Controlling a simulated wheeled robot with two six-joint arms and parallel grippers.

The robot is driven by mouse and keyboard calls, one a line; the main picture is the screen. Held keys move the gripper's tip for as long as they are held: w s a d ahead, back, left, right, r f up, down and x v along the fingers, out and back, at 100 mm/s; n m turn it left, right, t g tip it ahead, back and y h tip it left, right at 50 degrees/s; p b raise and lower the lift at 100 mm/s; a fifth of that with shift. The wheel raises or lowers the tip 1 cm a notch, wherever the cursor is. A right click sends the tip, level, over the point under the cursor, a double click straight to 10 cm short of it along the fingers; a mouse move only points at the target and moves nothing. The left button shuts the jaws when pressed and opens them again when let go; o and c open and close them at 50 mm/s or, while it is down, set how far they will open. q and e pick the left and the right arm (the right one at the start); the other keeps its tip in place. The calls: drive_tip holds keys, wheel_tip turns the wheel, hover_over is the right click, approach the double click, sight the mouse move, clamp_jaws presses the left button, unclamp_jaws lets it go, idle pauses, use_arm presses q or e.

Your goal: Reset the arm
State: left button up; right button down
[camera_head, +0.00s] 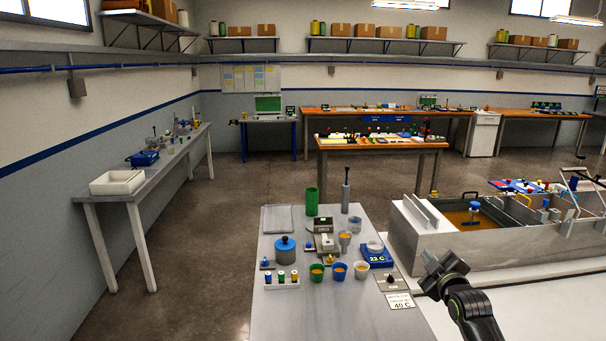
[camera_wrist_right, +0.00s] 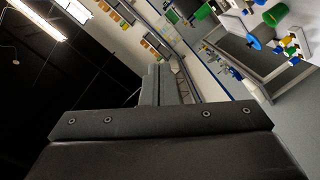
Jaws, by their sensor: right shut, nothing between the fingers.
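My right gripper (camera_head: 432,264) is dark grey and shows in the head view at the lower right, on my black arm. It is raised in front of the metal bath and to the right of the near grey table (camera_head: 300,318). It touches nothing that I can see. In the right wrist view my right gripper (camera_wrist_right: 165,82) points away from the camera. Its fingers are together with nothing between them. My left gripper is in neither view.
The metal bath (camera_head: 480,243) holds amber liquid (camera_head: 462,219). The near table carries a blue pot (camera_head: 285,252), a green cylinder (camera_head: 312,202), small cups and a blue scale (camera_head: 377,257). A side bench (camera_head: 150,196) stands left. The floor between is clear.

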drive_tip(key=s+d+f+m+g+h+b, duration=0.1)
drive_tip(key=s+f+m+g+b, duration=0.15)
drive_tip(key=s+f, duration=0.85)
drive_tip(key=s+d+f+m+g+h+b, duration=0.1)
drive_tip(key=s+d+f+m+g+b, duration=0.2)
drive_tip(key=f, duration=1.6)
drive_tip(key=s+f+m+g+b, duration=0.1)
drive_tip(key=s+f+m, duration=0.5)
drive_tip(key=f, duration=1)
drive_tip(key=s+a+f+n+g+b, duration=0.1)
drive_tip(key=s+f+g, duration=0.1)
drive_tip(key=s+f, duration=0.7)
drive_tip(key=s+f+g+b, duration=0.25)
drive_tip(key=s+f, duration=0.45)
drive_tip(key=s, duration=0.5)
drive_tip(key=s+a+f+g, duration=0.1)
drive_tip(key=s+f, duration=0.2)
drive_tip(key=s, duration=0.5)
drive_tip(key=s+a+f+g+b, duration=0.1)
drive_tip(key=s+a+f+g, duration=0.1)
drive_tip(key=s, duration=0.7)
drive_tip(key=s+a+f+g+b, duration=0.1)
drive_tip(key=s+f, duration=0.3)
drive_tip(key=s, duration=0.5)
drive_tip(key=shift+s+a+f+m+g, duration=0.15)
drive_tip(key=shift+a+f+m+g, duration=0.15)
drive_tip(key=shift+f+m+g, duration=0.1)
